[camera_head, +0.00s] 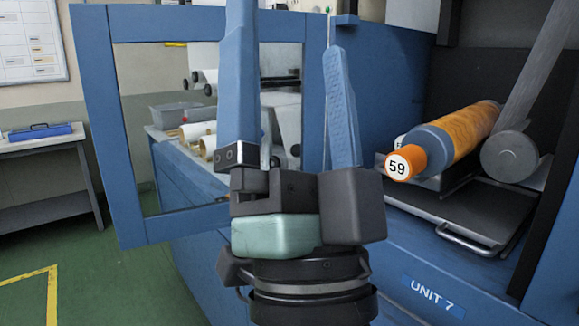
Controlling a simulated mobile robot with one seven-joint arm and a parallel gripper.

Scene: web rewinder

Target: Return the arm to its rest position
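My gripper (287,35) stands upright in the middle of the head camera view, with its two blue fingers pointing up. The fingers are well apart, and no held object shows between them. The left fingertip reaches the top edge of the picture. The wrist is at the bottom centre, and the rest of my arm is out of view. The gripper covers part of the machine behind it.
A blue framed door (97,120) with a window stands open behind my gripper. At right, an orange-and-grey roll marked 59 (455,140) sits above a grey handled tray (465,210) in the UNIT 7 machine. A bench (45,150) stands at left. Green floor (120,285) is clear at lower left.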

